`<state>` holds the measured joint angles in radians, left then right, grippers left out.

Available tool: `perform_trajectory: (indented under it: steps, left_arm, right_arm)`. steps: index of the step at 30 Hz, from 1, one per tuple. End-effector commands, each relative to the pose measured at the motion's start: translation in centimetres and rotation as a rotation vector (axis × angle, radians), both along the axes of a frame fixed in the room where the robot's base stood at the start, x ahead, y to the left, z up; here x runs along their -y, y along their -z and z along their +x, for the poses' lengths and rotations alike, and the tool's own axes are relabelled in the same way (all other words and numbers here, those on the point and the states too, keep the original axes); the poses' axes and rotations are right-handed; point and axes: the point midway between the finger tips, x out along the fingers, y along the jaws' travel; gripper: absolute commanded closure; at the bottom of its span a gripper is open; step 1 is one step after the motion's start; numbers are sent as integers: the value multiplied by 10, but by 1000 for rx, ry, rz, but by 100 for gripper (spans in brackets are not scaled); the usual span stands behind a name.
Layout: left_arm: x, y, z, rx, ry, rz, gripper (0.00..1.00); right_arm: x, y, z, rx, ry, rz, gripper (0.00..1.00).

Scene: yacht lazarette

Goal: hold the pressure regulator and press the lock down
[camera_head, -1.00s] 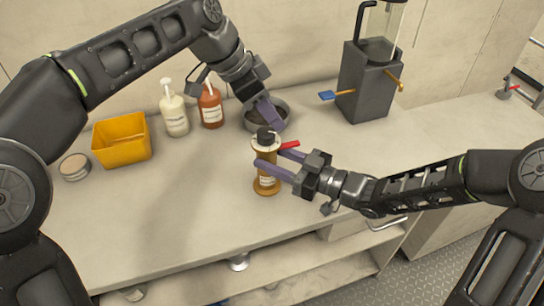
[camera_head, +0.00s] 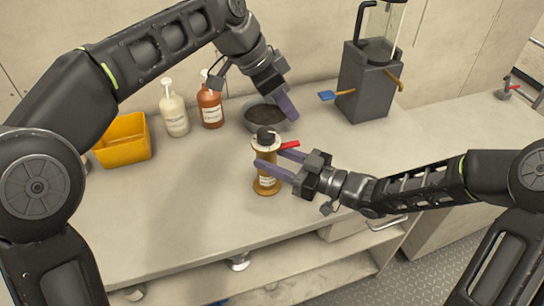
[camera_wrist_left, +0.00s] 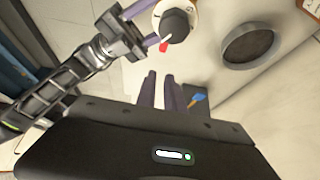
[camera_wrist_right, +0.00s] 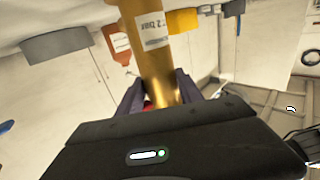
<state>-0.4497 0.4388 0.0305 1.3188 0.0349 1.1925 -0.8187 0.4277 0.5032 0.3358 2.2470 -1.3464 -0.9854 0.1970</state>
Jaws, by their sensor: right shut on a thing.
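The pressure regulator (camera_head: 266,178) stands upright on the worktop, a brass cylinder with a white collar, a black knob (camera_head: 266,134) on top and a red lock lever (camera_head: 290,145) sticking out to the right. My right gripper (camera_head: 272,166) is shut on its brass body from the right, below the lever. The right wrist view shows the brass body (camera_wrist_right: 152,60) between the fingers. My left gripper (camera_head: 288,106) is empty, its fingers close together, above and behind the regulator. In the left wrist view the knob (camera_wrist_left: 175,26) and red lever (camera_wrist_left: 163,47) lie beyond the fingertips.
A dark grey bowl (camera_head: 252,122) sits right behind the regulator. A white bottle (camera_head: 174,115), a red-brown bottle (camera_head: 211,108) and a yellow bin (camera_head: 122,140) stand to the left. A grey block unit (camera_head: 366,85) with handles stands at the back right. The front worktop is clear.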

Motion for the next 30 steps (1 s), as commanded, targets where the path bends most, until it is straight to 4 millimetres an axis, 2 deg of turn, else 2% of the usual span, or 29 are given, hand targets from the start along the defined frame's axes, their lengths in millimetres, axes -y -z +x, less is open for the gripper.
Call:
perform_trajectory:
  steps: [1, 3, 17, 30]
  left_arm:
    - [9, 0, 2, -1, 1, 1, 92]
    - [15, -1, 4, -1, 0, 1, 98]
    - [15, 5, 4, -2, -1, 1, 100]
    - [14, 52, 4, -4, -3, 0, 100]
  right_arm:
    - [0, 0, 0, 0, 0, 0, 100]
    - [0, 0, 0, 0, 1, 0, 100]
    - [0, 0, 0, 0, 0, 0, 100]
    - [0, 0, 0, 0, 0, 0, 100]
